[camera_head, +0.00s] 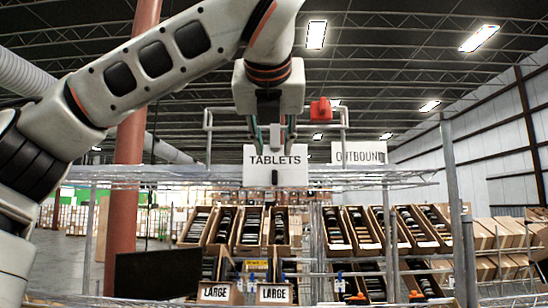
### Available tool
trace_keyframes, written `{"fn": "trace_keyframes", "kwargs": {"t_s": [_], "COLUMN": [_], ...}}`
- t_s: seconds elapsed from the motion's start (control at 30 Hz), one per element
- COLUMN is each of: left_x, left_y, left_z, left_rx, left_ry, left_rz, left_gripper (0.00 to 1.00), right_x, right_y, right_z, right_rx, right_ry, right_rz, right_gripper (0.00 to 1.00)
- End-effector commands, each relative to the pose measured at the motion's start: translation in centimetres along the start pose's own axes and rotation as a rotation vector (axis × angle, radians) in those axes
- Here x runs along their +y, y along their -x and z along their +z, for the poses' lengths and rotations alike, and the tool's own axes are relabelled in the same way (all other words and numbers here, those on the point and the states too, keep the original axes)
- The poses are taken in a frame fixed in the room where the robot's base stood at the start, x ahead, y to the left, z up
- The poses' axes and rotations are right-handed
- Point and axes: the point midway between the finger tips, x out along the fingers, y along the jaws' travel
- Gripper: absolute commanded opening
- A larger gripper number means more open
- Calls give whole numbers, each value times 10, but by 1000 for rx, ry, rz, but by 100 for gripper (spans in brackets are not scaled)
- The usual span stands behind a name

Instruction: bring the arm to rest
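My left arm (150,62) comes in from the left, rises across the top of the head view and bends down near the middle. My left gripper (273,136) hangs pointing down in front of the white TABLETS sign (275,160). Its two fingers stand apart, and I see no item held between them. The fingertips overlap the top of the sign in the picture; I cannot tell how far they are from it. My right gripper is not in view.
A wire rack shelf (120,174) spans the view beneath the gripper. Below it, tilted cartons (335,229) with dark items stand in rows, some marked LARGE (215,292). An OUTBOUND sign (359,152) and a red object (320,110) are at right. A red column (128,190) stands left.

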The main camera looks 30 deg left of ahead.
Motion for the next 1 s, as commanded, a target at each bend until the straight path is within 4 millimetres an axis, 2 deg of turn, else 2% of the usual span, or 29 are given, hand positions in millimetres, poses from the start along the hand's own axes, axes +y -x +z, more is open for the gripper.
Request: {"fn": "trace_keyframes", "kwargs": {"t_s": [0.1, 0.3, 0.53, 0.67, 0.77, 0.87, 1.0], "left_x": [0, 0, -1, -19, -54, -100, -162], "left_y": [18, 30, 31, 18, -3, -27, -49], "left_z": [1, 0, 0, -14, -41, -85, -156], "left_rx": [-4, -1, 1, 31, 89, 173, 301], "left_ry": [0, 1, -2, -54, -152, -279, -437], "left_rz": [0, 0, -1, -28, -90, -190, -361], "left_gripper": [29, 29, 29, 29, 29, 29, 29], "right_x": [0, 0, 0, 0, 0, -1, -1], "right_y": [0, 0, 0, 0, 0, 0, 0], "right_z": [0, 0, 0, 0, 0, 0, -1], "right_rx": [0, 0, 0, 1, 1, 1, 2], "right_ry": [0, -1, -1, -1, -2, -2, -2], "right_rz": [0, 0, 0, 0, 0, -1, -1], "right_gripper": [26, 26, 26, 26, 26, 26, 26]}}
